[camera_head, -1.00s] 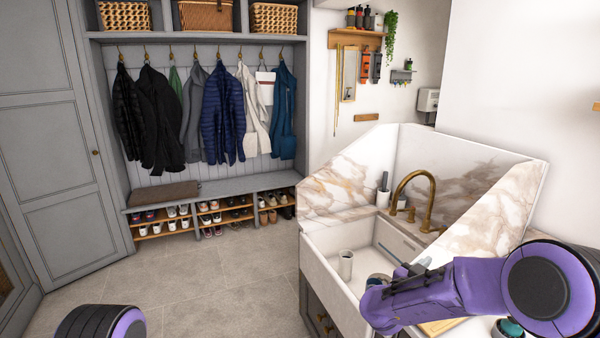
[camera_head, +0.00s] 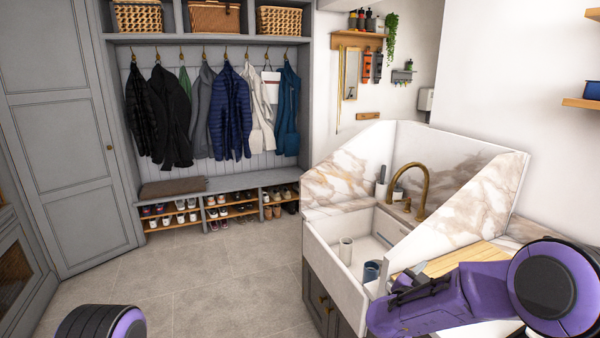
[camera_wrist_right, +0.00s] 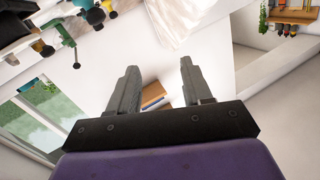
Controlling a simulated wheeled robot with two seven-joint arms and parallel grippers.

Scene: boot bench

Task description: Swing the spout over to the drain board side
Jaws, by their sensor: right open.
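The brass spout (camera_head: 424,185) is a tall gooseneck arch at the back of the white sink (camera_head: 330,258), with its open end hanging down at the left, over the basin. The wooden drain board (camera_head: 462,257) lies to the right of the basin, partly hidden behind my right arm. My right gripper (camera_head: 398,284) is in front of the sink's right part, apart from the spout. In the right wrist view its two fingers (camera_wrist_right: 158,88) are spread with nothing between them. My left gripper is out of view; only a rounded purple and black part of mine shows at lower left.
Two cups, a pale one (camera_head: 345,250) and a blue one (camera_head: 371,270), stand in the basin. High marble splash walls (camera_head: 340,178) flank the sink. A bench with shoes (camera_head: 225,196) stands at the back left. The floor (camera_head: 215,275) in front is clear.

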